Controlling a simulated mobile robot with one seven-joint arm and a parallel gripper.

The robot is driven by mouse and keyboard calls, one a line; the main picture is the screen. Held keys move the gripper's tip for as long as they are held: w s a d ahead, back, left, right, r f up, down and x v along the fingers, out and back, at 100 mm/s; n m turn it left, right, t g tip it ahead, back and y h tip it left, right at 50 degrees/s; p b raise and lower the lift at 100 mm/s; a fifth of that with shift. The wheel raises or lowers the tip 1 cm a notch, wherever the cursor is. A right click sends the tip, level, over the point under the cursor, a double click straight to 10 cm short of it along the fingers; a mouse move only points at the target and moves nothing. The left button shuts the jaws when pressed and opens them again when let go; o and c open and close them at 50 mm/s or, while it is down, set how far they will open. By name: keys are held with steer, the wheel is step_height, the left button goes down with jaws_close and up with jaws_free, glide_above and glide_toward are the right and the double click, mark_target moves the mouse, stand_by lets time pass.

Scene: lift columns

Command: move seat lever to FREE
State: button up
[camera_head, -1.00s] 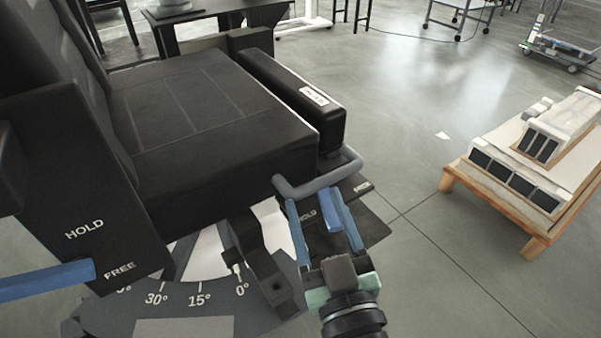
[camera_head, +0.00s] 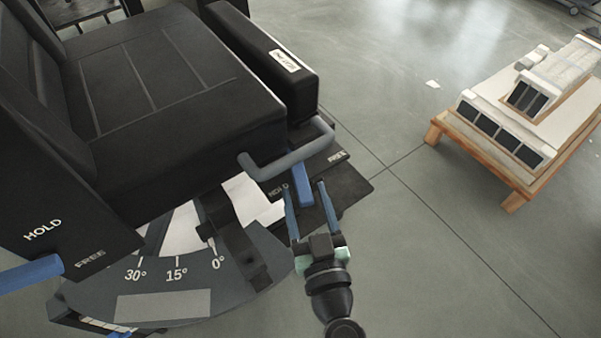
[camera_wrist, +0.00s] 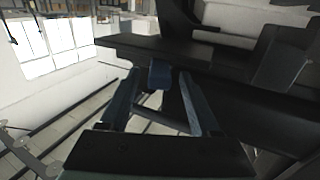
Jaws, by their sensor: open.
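The seat lever (camera_head: 303,186) is a short blue bar under the seat's front edge, on a dark plate (camera_head: 347,186). It stands just right of the word HOLD (camera_head: 279,188); the word FREE (camera_head: 337,156) is further right on the plate. My gripper (camera_head: 304,188) is open, with one blue finger on each side of the lever's near end. In the wrist view the lever (camera_wrist: 160,73) shows between the fingertips (camera_wrist: 159,75), with a gap on both sides. I cannot tell how deep the lever sits between them.
A grey bent bar (camera_head: 290,160) juts out above the lever, below the black seat (camera_head: 170,90). Another blue lever (camera_head: 30,272) is at the left, by its own HOLD and FREE marks. An angle scale (camera_head: 175,270) lies below. A wooden platform (camera_head: 480,165) stands right; floor between is clear.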

mark_target(302, 179)
steer(key=shift+x, duration=2.2)
jaws_close()
steer(key=shift+d, duration=0.1)
